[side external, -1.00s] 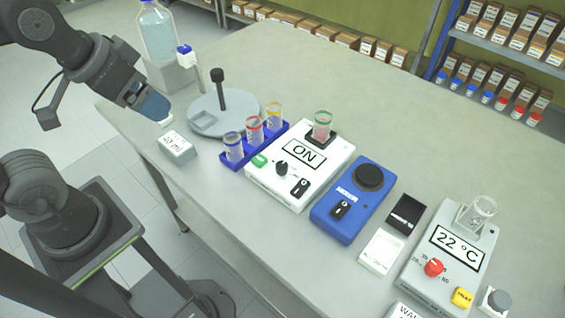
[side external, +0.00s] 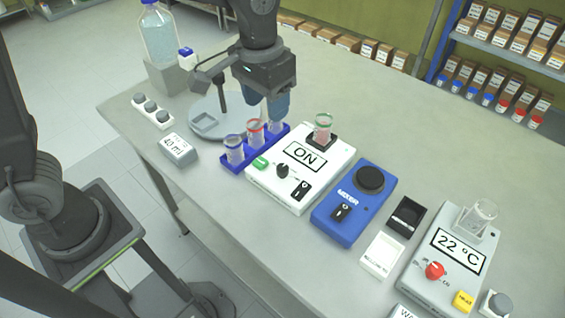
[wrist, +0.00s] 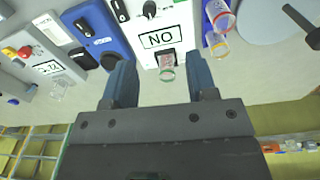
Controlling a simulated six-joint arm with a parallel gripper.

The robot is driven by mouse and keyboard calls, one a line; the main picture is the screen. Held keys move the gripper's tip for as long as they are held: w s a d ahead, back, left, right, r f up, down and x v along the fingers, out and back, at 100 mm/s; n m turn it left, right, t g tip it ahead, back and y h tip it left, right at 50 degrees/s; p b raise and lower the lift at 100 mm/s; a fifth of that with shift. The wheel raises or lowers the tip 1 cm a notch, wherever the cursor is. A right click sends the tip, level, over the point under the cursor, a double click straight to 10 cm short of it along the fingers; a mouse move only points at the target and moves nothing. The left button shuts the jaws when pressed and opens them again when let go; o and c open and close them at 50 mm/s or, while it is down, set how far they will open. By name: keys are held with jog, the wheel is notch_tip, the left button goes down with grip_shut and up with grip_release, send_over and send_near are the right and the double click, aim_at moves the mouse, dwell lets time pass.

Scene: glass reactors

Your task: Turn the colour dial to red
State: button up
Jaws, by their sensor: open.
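The white device (side external: 318,172) with an "ON" display stands mid-table. Its small black round knob (side external: 282,171), probably the colour dial, sits below the display; its pointer and colour marks are too small to read. A black switch (side external: 301,190) and a green button (side external: 260,163) flank it. A green-rimmed tube (side external: 323,128) stands in its socket. My gripper (side external: 277,112) is above the tube rack, left of the device and higher than the dial. In the wrist view my gripper (wrist: 162,90) is open and empty, with the knob (wrist: 149,9) beyond the fingertips at the top edge.
The blue rack (side external: 255,155) holds blue- and red-rimmed tubes and another partly hidden by my gripper. A round grey plate with a black post (side external: 222,90) is behind. A blue mixer (side external: 355,193) and a heater with red knob (side external: 435,270) are to the right.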

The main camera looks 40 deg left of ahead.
aim_at(283, 166)
jog(key=shift+g, duration=0.3)
jog(key=f, duration=0.5)
jog(key=w+d+f, duration=0.1)
jog(key=f, duration=0.4)
jog(key=d+f, duration=0.1)
jog(key=f, duration=0.5)
jog(key=shift+w+d, duration=0.2)
jog(key=shift+w, duration=0.05)
jog(key=shift+c, duration=0.2)
jog(key=c, duration=0.9)
jog(key=shift+m, duration=0.4)
jog(key=m, duration=0.4)
jog(key=shift+m, duration=0.3)
jog(key=m, duration=0.4)
jog(key=shift+m, duration=0.3)
